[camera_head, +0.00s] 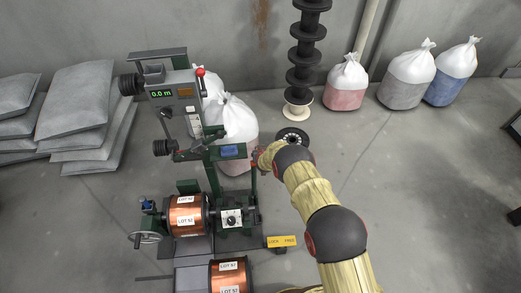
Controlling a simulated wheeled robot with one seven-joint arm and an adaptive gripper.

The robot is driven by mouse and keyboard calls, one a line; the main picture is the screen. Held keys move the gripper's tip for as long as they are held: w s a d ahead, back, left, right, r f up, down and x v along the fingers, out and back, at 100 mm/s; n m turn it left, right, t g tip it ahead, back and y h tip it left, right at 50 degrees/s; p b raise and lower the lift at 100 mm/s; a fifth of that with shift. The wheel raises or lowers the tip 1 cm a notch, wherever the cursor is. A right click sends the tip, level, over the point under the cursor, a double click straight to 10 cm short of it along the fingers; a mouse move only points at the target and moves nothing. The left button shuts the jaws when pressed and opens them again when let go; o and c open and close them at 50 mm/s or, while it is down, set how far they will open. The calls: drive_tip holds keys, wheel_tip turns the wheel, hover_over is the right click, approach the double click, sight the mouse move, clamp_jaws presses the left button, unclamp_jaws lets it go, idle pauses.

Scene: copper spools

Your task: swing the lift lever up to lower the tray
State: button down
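A green and grey winding machine (185,95) stands left of centre, with a display reading 0.0 m. A copper spool (185,215) labelled LOT 52 is mounted on it. A grey plate (193,247), possibly the tray, shows below that spool. A thin dark upright (254,182) rises at the machine's right side; it may be the lift lever, but I cannot tell for sure. My gripper (256,160) is at the upper part of this upright, beside or around it. Its fingers are too small and hidden to tell open from shut, or whether they touch the upright.
A second copper spool (230,276) is at the bottom edge. A yellow LOCK/FREE plate (281,241) sits at the machine's lower right. A handwheel (146,237) is at its left. White bags (236,120) and a black spool stack (305,55) stand behind.

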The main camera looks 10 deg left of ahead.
drive_tip(key=shift+s+f, duration=0.1)
drive_tip(key=shift+s, duration=0.05)
drive_tip(key=c, duration=2.2)
unclamp_jaws()
drive_tip(key=shift+c, duration=0.2)
drive_tip(key=o, duration=0.7)
drive_tip(key=shift+s+f, duration=0.1)
drive_tip(key=shift+o, duration=0.3)
drive_tip(key=o, duration=1.4)
drive_tip(key=shift+a, duration=0.1)
